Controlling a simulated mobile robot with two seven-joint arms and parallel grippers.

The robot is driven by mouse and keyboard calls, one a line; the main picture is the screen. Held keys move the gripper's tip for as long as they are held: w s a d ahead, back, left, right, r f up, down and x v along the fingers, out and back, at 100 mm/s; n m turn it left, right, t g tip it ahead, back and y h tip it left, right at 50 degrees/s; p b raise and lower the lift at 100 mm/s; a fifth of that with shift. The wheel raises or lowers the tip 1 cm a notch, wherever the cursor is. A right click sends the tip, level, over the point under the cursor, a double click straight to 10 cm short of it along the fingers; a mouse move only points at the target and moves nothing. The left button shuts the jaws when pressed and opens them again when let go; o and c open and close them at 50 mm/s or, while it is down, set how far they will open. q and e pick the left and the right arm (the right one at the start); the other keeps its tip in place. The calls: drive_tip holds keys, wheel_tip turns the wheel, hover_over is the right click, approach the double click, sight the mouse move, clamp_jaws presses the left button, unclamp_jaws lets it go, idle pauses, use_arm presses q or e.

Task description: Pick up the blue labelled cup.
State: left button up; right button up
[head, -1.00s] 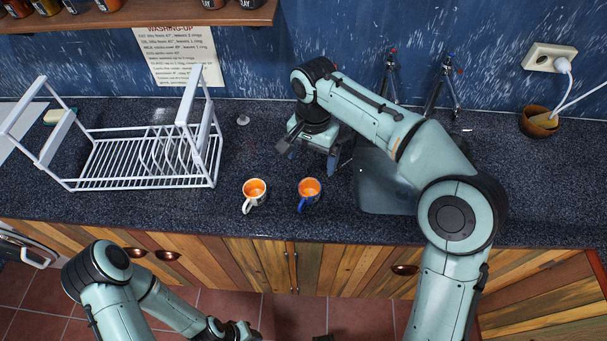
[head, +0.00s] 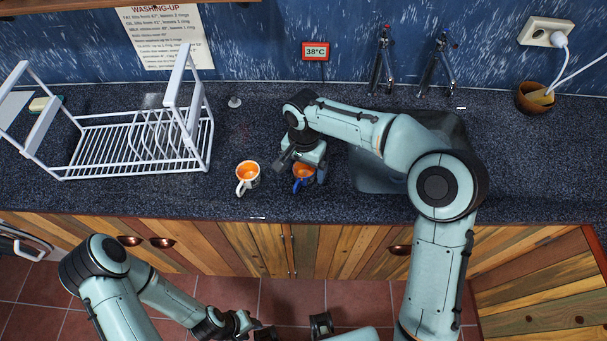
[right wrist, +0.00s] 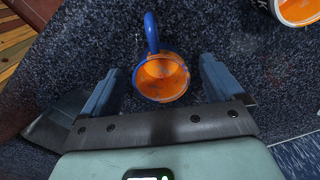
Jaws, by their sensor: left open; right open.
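The blue-handled cup (head: 303,181), orange inside, stands upright on the dark speckled counter. My right gripper (head: 304,171) is over it in the head view and hides part of it. In the right wrist view the cup (right wrist: 161,79) sits between the two open fingers of the right gripper (right wrist: 158,84), a little ahead of them, with its blue handle pointing away. I see no contact. A white-handled cup with an orange inside (head: 248,175) stands to its left. My left gripper (head: 253,330) hangs low in front of the cabinets, over the floor, and is empty.
A white dish rack (head: 120,146) stands at the left of the counter. The sink (head: 370,175) lies to the right, partly behind my right arm. A wooden bowl (head: 533,98) stands at the far right.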

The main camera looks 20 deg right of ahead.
drive_tip(key=shift+f, duration=0.3)
drive_tip(key=c, duration=1.2)
